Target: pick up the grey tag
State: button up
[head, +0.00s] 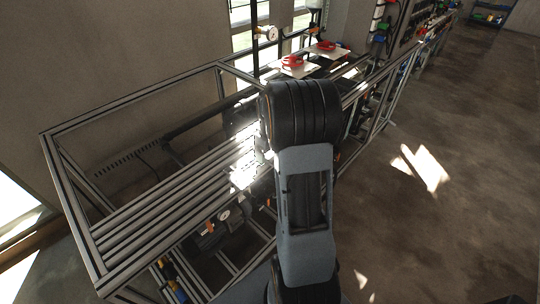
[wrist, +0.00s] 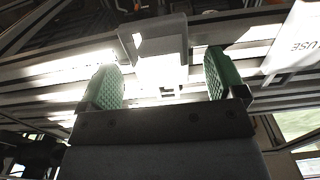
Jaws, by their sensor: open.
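In the wrist view my gripper (wrist: 161,66) is open, with a green ribbed pad on each finger. A grey flat piece with a bright notch, which looks like the grey tag (wrist: 165,30), lies just beyond the fingertips, roughly centred between them. Its lower part is washed out by glare and runs down into the gap between the pads. I cannot tell whether either pad touches it. In the head view my own arm hides the gripper, and I cannot make out the tag there.
A metal profile frame with parallel rails (head: 165,190) runs along the wall. Red items (head: 293,62) sit on pale plates farther along. The floor (head: 450,210) to the right is clear, with sunlit patches.

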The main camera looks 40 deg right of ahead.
jog(key=shift+f, duration=0.4)
jog(key=c, duration=1)
jog(key=shift+r, duration=0.1)
